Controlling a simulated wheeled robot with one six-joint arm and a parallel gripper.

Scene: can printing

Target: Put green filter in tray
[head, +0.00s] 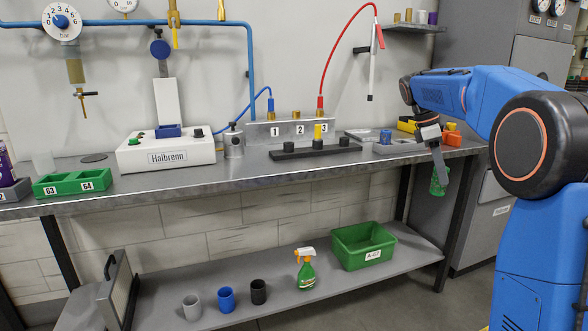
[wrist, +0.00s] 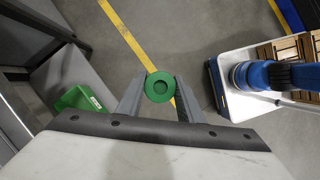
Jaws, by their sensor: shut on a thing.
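My gripper (head: 439,172) is shut on the green filter (head: 439,186), in front of the bench's right end. In the wrist view the green filter (wrist: 159,87) shows as a round ring with a darker centre, between the two grey fingers. A grey tray (head: 400,149) with a blue round part lies on the bench, left of the gripper. A two-part green tray (head: 72,182) marked 63 and 64 stands at the bench's left end. I cannot tell which tray the task means.
A black rack (head: 315,150) holds black and yellow cylinders on the bench (head: 240,184). A white Halbrenn machine (head: 165,154) stands further left. The lower shelf holds a green bin (head: 363,246), a spray bottle (head: 306,272) and three cups. Orange and yellow containers sit behind my gripper.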

